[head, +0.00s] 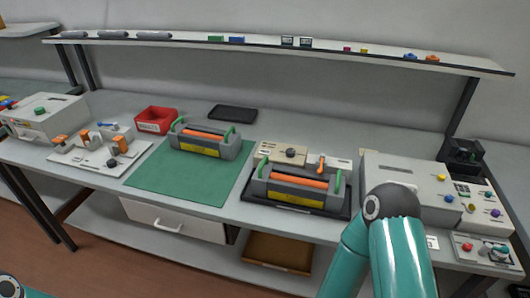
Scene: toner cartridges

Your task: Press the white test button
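A small control panel (462,256) sits at the right front edge of the bench. It carries a red knob or button (468,247), a pale whitish one (484,250) and a teal piece at its right. The pale one may be the white test button, but it is too small to be sure. My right arm rises from the bottom just left of this panel, and its grey joint stands in front of the bench. Its gripper cannot be seen. Only a bit of my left arm shows in the bottom left corner.
A toner cartridge (205,152) lies on the green mat (160,182); another (290,205) sits in a dark tray in front of a beige control box (275,152). A grey-white machine (405,172) with coloured knobs stands behind my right arm. A red bin (155,126) is further left. A shelf runs overhead.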

